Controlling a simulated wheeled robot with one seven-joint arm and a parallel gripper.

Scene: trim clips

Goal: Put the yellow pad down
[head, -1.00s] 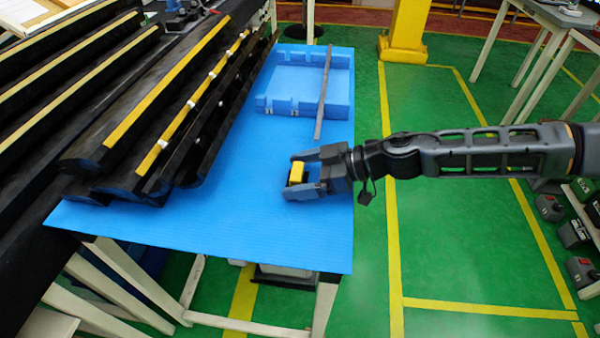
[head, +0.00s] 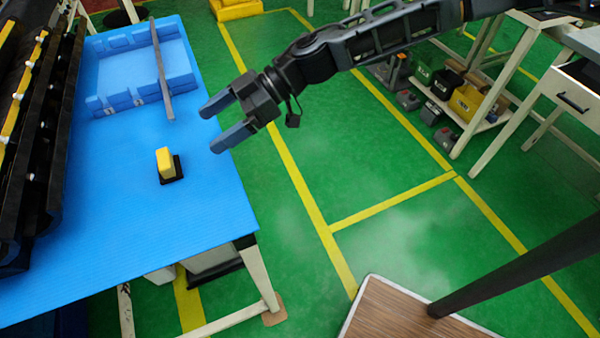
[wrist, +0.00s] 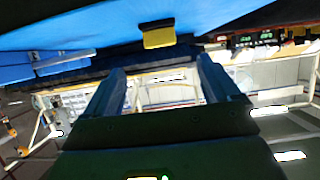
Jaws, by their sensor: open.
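The yellow pad (head: 165,161), with a black base, stands on the blue table top (head: 150,225), near its right edge. It also shows at the top of the wrist view (wrist: 158,36), past the fingertips. My gripper (head: 208,130) is open and empty. It is to the right of the pad and apart from it, by the table's right edge, with its fingers pointing left.
A blue tray (head: 104,104) lies at the back of the table, with a dark bar (head: 162,70) across its right side. Black trim pieces (head: 40,130) fill the left side. Green floor lies right of the table, and a shelf with tools (head: 470,100) stands at the far right.

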